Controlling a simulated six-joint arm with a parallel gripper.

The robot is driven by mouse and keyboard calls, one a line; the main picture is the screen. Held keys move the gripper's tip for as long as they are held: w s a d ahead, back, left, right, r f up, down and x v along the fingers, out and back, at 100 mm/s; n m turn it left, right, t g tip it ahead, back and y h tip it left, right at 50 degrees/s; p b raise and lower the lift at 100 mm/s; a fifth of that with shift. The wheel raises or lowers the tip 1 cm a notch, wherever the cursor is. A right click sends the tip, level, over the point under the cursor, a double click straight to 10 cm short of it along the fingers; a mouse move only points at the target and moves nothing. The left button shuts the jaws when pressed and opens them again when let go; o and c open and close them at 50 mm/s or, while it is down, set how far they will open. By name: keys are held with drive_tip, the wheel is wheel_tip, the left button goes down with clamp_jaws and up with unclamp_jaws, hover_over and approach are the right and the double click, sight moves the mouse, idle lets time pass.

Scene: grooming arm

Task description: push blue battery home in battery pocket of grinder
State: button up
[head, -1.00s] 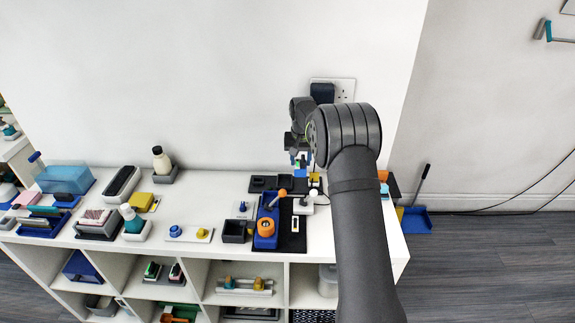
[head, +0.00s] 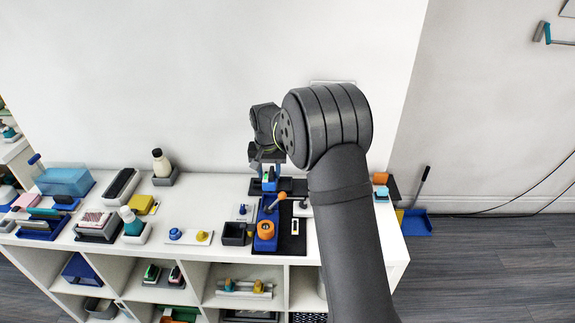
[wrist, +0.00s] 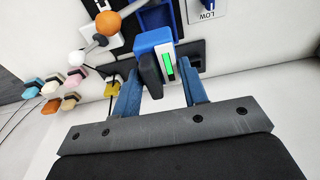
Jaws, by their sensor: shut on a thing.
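My gripper (wrist: 160,88) is shut on the blue battery (wrist: 153,38), which has a black part and a bright green strip on it. In the head view my gripper (head: 268,178) is over the back of the shelf top, behind the grinder. The grinder (head: 264,212) is a blue body with an orange ring and an orange-knobbed lever. In the wrist view a blue-walled recess, apparently the battery pocket (wrist: 178,14), lies just beyond the battery. I cannot tell whether the battery touches it or is inside it.
An orange ball on a lever (wrist: 108,23) is left of the battery in the wrist view. A white LOW label (wrist: 208,14) is to the right. A dark open box (head: 233,233) stands left of the grinder. The wall is close behind.

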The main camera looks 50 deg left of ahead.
sight(269, 185)
drive_tip(key=shift+s, duration=0.2)
drive_tip(key=shift+f, duration=0.1)
drive_tip(key=shift+f, duration=2.8)
drive_tip(key=shift+f, duration=1.5)
drive_tip(key=o, duration=1.2)
drive_tip(key=shift+c, duration=0.2)
wheel_tip(269, 185, up, 17)
drive_tip(key=s+d, duration=0.1)
drive_tip(key=shift+s+d+r, duration=0.15)
drive_tip(key=shift+s+d, duration=0.1)
